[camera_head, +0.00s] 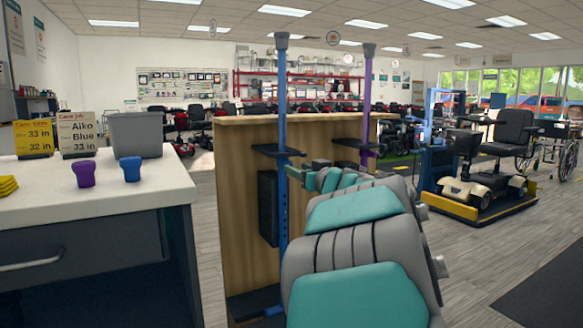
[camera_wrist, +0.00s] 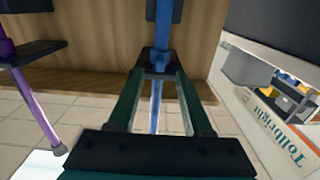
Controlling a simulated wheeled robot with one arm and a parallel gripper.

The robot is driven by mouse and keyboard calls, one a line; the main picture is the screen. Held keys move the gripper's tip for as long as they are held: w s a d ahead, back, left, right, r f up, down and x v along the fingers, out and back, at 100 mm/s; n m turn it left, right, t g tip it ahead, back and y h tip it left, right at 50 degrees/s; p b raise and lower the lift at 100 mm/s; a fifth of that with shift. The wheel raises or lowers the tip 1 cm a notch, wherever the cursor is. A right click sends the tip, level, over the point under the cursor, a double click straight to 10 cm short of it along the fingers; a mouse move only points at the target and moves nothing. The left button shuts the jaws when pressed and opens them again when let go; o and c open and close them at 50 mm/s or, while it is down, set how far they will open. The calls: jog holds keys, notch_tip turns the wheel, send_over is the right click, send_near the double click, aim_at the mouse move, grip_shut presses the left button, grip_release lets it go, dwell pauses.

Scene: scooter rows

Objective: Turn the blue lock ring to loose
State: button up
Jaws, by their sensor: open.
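The blue cane (camera_head: 282,100) stands upright against a wooden panel, held by a dark bracket (camera_head: 278,150). In the wrist view its thicker blue tube (camera_wrist: 164,30) ends at a blue lock ring (camera_wrist: 158,62), with a thinner shaft below. My gripper (camera_head: 303,172) reaches the cane from the right in the head view. In the wrist view my open gripper (camera_wrist: 160,68) has its fingers on either side of the cane at ring height; whether they touch the ring cannot be told. The ring's loose or tight marking is not readable. My arm hides part of the panel.
A purple cane (camera_head: 367,100) stands behind to the right. A white counter (camera_head: 40,205) at left holds signs, a grey bin (camera_head: 138,136), a purple piece (camera_head: 83,173) and a blue piece (camera_head: 132,168). A mobility scooter (camera_head: 485,185) stands at right, with open floor in front.

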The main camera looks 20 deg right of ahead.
aim_at(285, 163)
jog(key=shift+w+a, duration=0.1)
jog(key=shift+w, duration=2.15)
grip_shut()
